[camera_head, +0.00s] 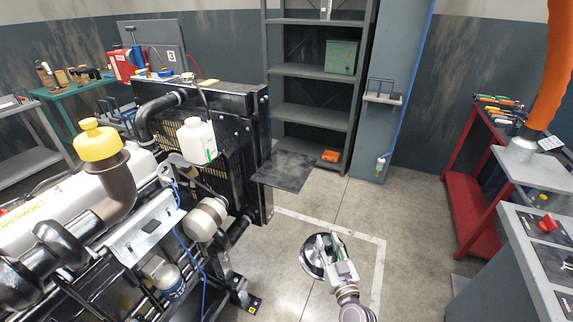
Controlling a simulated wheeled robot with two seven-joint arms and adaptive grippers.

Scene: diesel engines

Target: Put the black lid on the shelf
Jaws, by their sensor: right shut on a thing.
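The black lid (313,262) is round with a shiny rim. My right gripper (331,251) is shut on it and holds it in front of the bare floor, to the right of the engine. The gripper covers the lid's right part. The grey shelf (311,117) stands at the back, upright, with several boards. A green box (341,56) stands on an upper board, and an orange object (331,156) lies at the bottom. The middle boards look clear. The lid is well apart from the shelf. My left gripper is not in view.
A diesel engine (70,200) with a yellow cap fills the left side. A red cart (467,200) with tools and a grey cabinet (525,255) stand at the right. The floor between is free.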

